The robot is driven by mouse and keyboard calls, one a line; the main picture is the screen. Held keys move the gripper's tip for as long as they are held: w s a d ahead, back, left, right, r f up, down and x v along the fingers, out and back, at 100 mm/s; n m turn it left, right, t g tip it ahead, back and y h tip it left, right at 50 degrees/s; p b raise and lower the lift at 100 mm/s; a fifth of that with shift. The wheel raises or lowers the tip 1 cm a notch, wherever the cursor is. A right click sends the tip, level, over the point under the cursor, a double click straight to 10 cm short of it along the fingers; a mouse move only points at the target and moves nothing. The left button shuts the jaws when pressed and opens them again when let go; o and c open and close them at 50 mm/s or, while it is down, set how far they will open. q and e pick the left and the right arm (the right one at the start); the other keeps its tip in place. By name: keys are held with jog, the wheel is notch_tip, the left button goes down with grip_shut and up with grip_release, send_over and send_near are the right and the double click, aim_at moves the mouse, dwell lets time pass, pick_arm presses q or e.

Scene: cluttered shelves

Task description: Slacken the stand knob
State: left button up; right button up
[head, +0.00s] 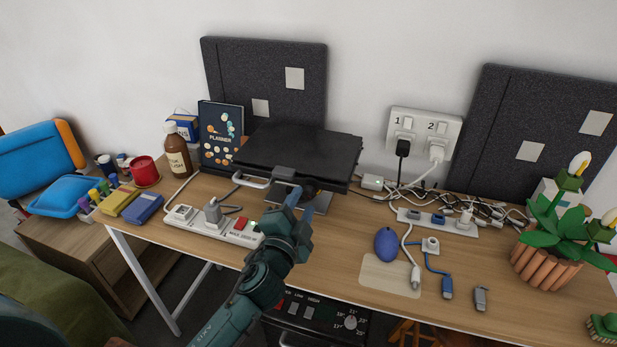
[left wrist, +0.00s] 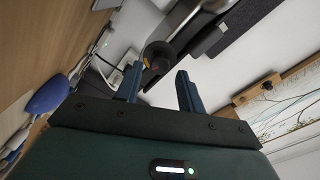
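The stand (head: 300,197) is a dark stand on the desk under a flat black panel (head: 300,147), with a grey bar handle (head: 252,182) at its left. Its knob (left wrist: 157,56) is dark and round in the left wrist view. In the head view the knob is mostly hidden behind my gripper. My left gripper (head: 307,200) reaches in from the front, close to the stand. Its two blue fingers are apart, and in the left wrist view the gripper (left wrist: 159,75) has the knob just beyond and between its fingertips. I cannot tell whether they touch. My right gripper is not in view.
A power strip (head: 215,225) lies left of my arm. A brown bottle (head: 176,155) and planner (head: 220,137) stand behind it. To the right are a blue egg-shaped object (head: 386,244), cables, another power strip (head: 437,220) and a plant pot (head: 545,262). Bare desk shows along the front edge.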

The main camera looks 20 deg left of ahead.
aim_at(309, 191)
pick_arm(q)
jog(key=m+p, duration=0.1)
jog(key=m, duration=0.5)
jog(key=shift+r+p, duration=0.2)
jog(key=shift+p, duration=0.1)
jog(key=shift+f+m, duration=0.25)
jog(key=shift+m, duration=0.85)
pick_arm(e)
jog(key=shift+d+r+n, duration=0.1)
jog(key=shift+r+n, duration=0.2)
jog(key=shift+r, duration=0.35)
pick_arm(q)
jog(key=shift+w, duration=0.15)
jog(key=shift+w, duration=1.1)
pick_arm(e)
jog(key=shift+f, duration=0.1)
pick_arm(q)
jog(key=shift+c, duration=0.5)
